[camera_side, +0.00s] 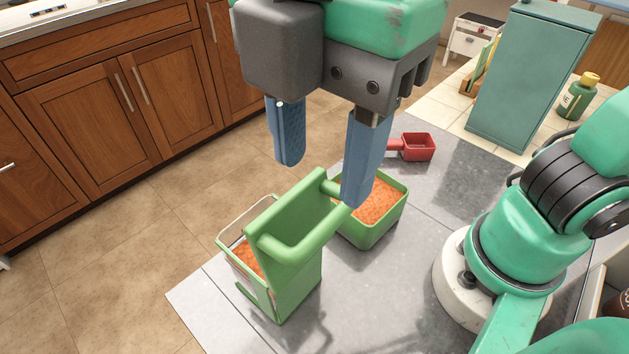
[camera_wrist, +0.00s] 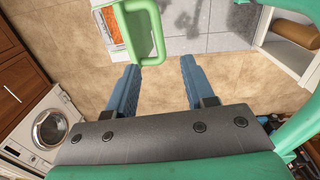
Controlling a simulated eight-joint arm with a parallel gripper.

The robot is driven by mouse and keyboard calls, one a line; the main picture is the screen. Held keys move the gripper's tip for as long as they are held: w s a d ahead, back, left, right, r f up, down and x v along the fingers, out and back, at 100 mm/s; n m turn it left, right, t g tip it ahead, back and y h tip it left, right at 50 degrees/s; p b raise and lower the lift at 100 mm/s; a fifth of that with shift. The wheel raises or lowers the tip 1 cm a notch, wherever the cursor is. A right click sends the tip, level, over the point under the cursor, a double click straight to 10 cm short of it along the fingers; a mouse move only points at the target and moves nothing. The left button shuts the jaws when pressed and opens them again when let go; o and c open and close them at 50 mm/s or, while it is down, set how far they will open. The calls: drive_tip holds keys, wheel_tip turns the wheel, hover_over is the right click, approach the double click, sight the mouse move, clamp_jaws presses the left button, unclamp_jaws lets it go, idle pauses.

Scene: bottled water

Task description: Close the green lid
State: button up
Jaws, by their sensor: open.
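The green lid (camera_side: 293,275) with its thick looped handle (camera_side: 295,240) stands raised, nearly upright, at the right side of a clear-walled box (camera_side: 228,232) holding orange bits. The lid also shows at the top of the wrist view (camera_wrist: 157,22), with part of the orange contents to its left. My gripper (camera_side: 322,182) is open with nothing between its two blue fingers. In the wrist view my gripper (camera_wrist: 157,66) is just below the handle.
A green tub (camera_side: 385,229) of orange bits stands close behind the lid. A red scoop (camera_side: 418,147) lies farther back on the grey counter (camera_side: 385,300). A teal cabinet (camera_side: 530,75) and a green bottle (camera_side: 575,100) stand at the back right. The counter's front is clear.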

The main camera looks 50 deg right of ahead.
sight(318, 231)
drive_tip(key=shift+f, duration=3.25)
drive_tip(key=shift+w, duration=0.1)
clamp_jaws()
